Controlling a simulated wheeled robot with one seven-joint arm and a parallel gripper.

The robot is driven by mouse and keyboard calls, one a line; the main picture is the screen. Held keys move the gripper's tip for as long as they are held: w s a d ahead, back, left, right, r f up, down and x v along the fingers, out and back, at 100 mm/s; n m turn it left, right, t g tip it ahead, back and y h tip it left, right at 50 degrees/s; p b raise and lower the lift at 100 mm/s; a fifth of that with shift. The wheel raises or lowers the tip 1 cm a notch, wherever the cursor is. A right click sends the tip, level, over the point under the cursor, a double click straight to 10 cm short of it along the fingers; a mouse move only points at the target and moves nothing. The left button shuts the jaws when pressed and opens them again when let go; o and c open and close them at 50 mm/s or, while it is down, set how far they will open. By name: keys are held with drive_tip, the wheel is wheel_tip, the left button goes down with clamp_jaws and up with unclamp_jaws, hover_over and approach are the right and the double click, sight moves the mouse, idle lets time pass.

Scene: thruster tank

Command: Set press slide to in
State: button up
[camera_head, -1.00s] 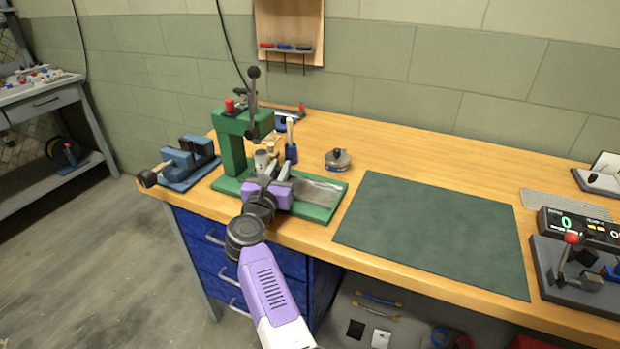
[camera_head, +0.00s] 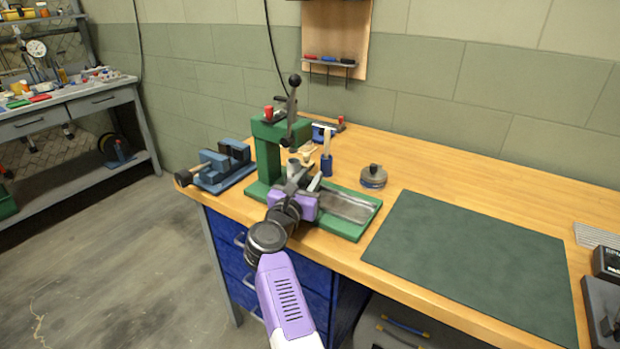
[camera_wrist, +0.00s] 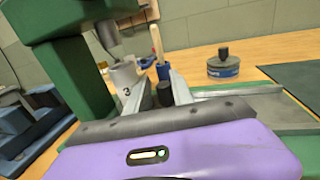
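The green press (camera_head: 268,158), with a black-knobbed lever, stands on the bench's left part. It also shows in the wrist view (camera_wrist: 78,75). A flat metal slide plate (camera_head: 348,206) lies on its green base, right of my gripper. My gripper (camera_head: 305,180) is low over the base, in front of the press column. In the wrist view, my gripper's two fingers (camera_wrist: 164,90) stand apart, with a dark knob (camera_wrist: 164,94) between them. I cannot tell whether they touch it. A grey cylinder marked 3 (camera_wrist: 125,76) stands just beyond the left finger. My purple wrist hides part of the slide.
A blue vise (camera_head: 222,166) sits left of the press. A blue holder with a wooden-handled tool (camera_head: 327,160) and a round grey tin (camera_head: 373,177) stand behind the base. A dark green mat (camera_head: 475,260) lies clear to the right.

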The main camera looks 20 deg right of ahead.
drive_tip(key=v, duration=0.7)
drive_tip(key=shift+s+a, duration=0.1)
drive_tip(key=shift+s, duration=0.05)
